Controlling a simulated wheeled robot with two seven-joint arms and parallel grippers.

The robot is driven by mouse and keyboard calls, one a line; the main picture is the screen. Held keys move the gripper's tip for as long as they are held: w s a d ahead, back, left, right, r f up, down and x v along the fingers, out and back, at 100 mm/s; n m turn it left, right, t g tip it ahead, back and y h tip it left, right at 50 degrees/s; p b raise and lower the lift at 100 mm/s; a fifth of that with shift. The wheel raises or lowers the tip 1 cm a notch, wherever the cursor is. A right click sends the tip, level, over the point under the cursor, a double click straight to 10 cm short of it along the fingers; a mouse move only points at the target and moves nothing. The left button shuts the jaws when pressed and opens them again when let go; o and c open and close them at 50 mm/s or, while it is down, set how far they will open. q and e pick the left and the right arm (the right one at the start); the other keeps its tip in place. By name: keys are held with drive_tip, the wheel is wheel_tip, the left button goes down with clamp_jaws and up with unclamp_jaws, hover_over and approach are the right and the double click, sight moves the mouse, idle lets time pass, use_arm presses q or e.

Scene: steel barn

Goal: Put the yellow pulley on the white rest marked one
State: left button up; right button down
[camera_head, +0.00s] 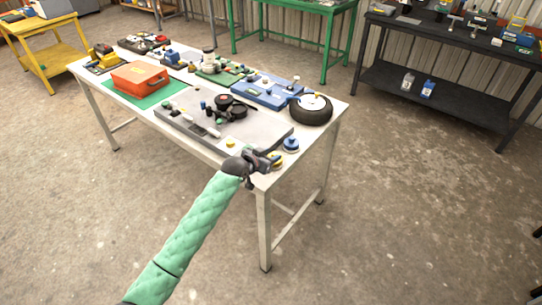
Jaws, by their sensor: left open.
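My left gripper (266,163) is open at the front right corner of the white table (226,158). The yellow pulley (279,157) lies at that corner, right beside the gripper's fingers, which hide part of it. I cannot tell whether the fingers touch it. A blue pulley (291,145) sits just behind it. I cannot make out a white rest or a number mark at this size. My right gripper is not in view.
A grey plate with dark wheels (226,120) fills the table's middle. A blue fixture (266,92) lies behind, an orange box (139,78) far left. The table edge is close to the gripper.

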use_arm(q)
drive_tip(key=b+v, duration=0.3)
drive_tip(key=v, duration=0.7)
drive_tip(key=s+a+f+n+g+y, duration=0.1)
drive_tip(key=s+a+f+y, duration=0.1)
drive_tip(key=s+f, duration=0.65)
drive_tip(key=s+a+f+n+g+y, duration=0.15)
drive_tip(key=s+f, duration=0.25)
drive_tip(key=f, duration=1)
drive_tip(key=s+a+f+n+g+y, duration=0.1)
drive_tip(key=s+a+f+g, duration=0.15)
drive_tip(key=s+f, duration=0.65)
drive_tip(key=s+a+f+n+g+y, duration=0.1)
drive_tip(key=s+a+f+g, duration=0.1)
drive_tip(key=s+f, duration=0.9)
drive_tip(key=s+a+f+g+y, duration=0.1)
drive_tip(key=s+a+f+g, duration=0.1)
drive_tip(key=s+f, duration=1)
drive_tip(key=shift+s+a+f+n+y, duration=0.3)
drive_tip(key=shift+s+a+n+y, duration=0.05)
drive_tip(key=shift+s, duration=0.7)
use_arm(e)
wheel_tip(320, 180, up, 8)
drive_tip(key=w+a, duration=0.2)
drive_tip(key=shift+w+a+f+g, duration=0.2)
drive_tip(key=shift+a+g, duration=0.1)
